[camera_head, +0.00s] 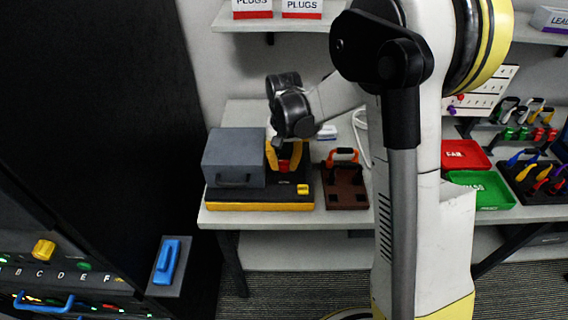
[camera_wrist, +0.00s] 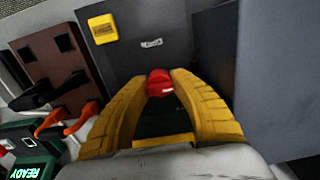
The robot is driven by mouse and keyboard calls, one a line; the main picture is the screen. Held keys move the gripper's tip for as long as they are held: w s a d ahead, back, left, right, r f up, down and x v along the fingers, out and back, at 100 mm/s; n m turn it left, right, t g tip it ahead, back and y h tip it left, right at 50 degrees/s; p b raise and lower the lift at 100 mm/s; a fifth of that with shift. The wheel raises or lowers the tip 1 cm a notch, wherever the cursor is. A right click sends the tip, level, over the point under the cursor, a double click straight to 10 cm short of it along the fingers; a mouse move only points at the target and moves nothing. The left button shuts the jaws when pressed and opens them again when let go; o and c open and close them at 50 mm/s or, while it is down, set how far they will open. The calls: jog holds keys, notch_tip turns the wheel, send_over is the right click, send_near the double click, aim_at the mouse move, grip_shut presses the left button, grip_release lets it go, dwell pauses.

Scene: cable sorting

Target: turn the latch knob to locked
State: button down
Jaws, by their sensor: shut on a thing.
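The red latch knob (camera_wrist: 160,84) sits on a dark fixture plate between the tips of my gripper's yellow fingers (camera_wrist: 161,77). The fingers are shut on it from both sides. In the head view my gripper (camera_head: 284,158) points down at the fixture, and a little of the red knob (camera_head: 283,167) shows between the fingers. The dark fixture base (camera_head: 255,197) has a yellow front edge and stands on the grey bench. I cannot read the knob's angle or any lock marking.
A grey box (camera_head: 222,162) stands close left of my gripper. A brown board (camera_head: 346,198) with an orange-handled tool (camera_head: 342,152) is to the right. A red tray (camera_head: 465,155) and a green tray (camera_head: 484,191) lie farther right. A yellow tag (camera_wrist: 103,29) is on the fixture.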

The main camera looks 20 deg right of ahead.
aim_at(284, 161)
jog(key=c, duration=1)
grip_release()
jog(key=shift+r, duration=0.1)
notch_tip(284, 161, up, 12)
jog(key=shift+f, duration=0.1)
jog(key=shift+s, duration=0.1)
